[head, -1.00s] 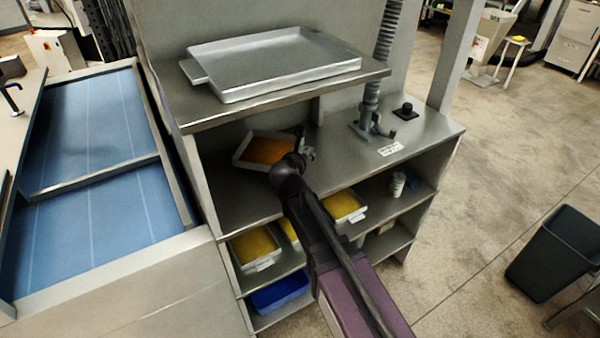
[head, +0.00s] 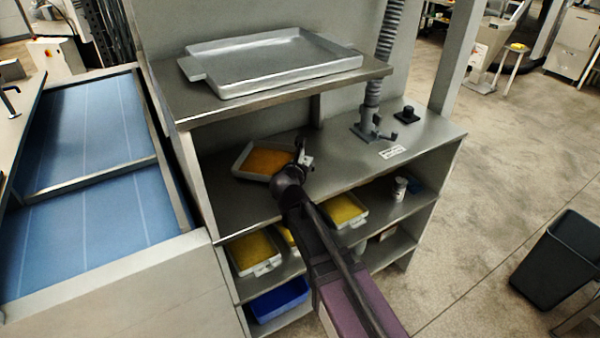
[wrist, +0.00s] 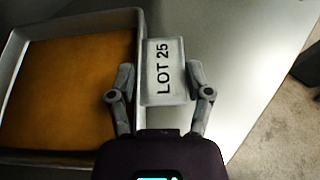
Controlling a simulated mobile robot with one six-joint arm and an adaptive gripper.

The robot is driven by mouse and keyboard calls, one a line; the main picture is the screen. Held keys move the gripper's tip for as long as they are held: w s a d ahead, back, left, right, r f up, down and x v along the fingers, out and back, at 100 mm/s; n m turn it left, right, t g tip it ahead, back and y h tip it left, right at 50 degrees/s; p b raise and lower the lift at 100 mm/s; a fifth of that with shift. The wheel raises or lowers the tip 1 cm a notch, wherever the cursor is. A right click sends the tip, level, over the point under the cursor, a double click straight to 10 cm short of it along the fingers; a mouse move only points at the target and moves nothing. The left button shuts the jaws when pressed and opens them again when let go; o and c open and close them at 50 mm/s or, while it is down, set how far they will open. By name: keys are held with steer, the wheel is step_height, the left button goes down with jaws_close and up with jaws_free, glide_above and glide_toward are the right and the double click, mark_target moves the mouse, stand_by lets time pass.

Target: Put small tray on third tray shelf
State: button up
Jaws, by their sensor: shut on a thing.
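A small tray with an orange-brown sheet inside (head: 240,173) is on or just above the second level of the shelf unit, under the top shelf. In the wrist view the tray (wrist: 20,60) fills the left side, and its label tab reading LOT 25 (wrist: 163,72) lies between my fingers. My gripper (head: 303,158) is shut on this tab; the fingers (wrist: 160,90) flank it on both sides. I cannot tell whether the tray touches the surface. The tray's right side is partly hidden by my gripper in the head view.
A large metal tray (head: 275,65) lies on the top shelf (head: 200,105). Yellow trays (head: 254,250) (head: 345,209) and a blue bin (head: 280,298) sit on lower shelves. A hose fitting (head: 368,130) stands right. The surface between is clear.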

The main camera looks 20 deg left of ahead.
steer(key=shift+f+b, duration=0.55)
steer(key=shift+f, duration=0.3)
steer(key=o, duration=1.3)
steer(key=shift+p+v, duration=2.3)
steer(key=shift+v, duration=3.7)
